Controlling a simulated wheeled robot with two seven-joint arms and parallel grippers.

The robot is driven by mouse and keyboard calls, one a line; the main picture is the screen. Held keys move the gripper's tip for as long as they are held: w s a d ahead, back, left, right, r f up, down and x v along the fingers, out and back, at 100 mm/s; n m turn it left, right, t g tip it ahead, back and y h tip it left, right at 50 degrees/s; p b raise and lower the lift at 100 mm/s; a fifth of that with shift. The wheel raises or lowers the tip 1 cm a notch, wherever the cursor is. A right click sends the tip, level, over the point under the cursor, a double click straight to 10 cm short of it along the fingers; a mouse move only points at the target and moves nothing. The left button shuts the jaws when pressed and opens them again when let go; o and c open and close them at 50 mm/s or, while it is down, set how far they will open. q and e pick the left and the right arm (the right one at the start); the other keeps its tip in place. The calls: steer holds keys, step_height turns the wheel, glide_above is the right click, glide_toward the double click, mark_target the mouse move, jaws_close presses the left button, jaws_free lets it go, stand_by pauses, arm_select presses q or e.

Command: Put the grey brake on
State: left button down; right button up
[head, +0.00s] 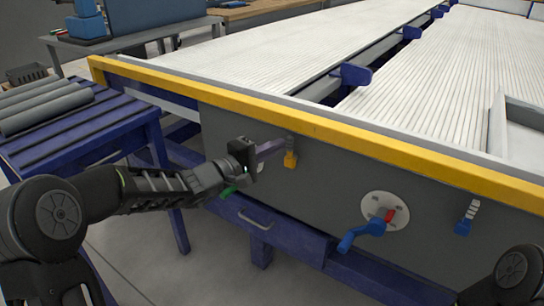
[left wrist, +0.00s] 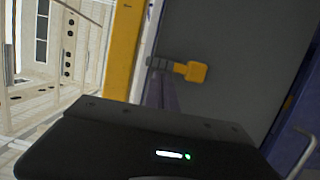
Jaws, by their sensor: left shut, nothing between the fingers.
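No part is plainly marked as the grey brake. On the dark grey front panel (head: 330,190), a small lever with a grey stem and yellow handle (head: 290,159) hangs down. It also shows in the left wrist view, with its yellow handle (left wrist: 190,71) and ridged grey stem (left wrist: 158,63). My left gripper (head: 278,146) is shut and empty, its fingertips close to the top of this lever. I cannot tell whether they touch. My right gripper is out of view.
A round light plate (head: 378,205) with a blue crank (head: 362,233) and red part (head: 389,215) sits between the levers. A yellow rail (head: 310,122) runs above the panel. A drawer-like handle (head: 257,219) is below. Grey pipes (head: 40,107) lie on a blue rack at left.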

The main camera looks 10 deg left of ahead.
arm_select(q)
steer(key=shift+d+m, duration=0.1)
steer(key=shift+m, duration=0.2)
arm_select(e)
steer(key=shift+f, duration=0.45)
arm_select(q)
steer(key=shift+r, duration=0.1)
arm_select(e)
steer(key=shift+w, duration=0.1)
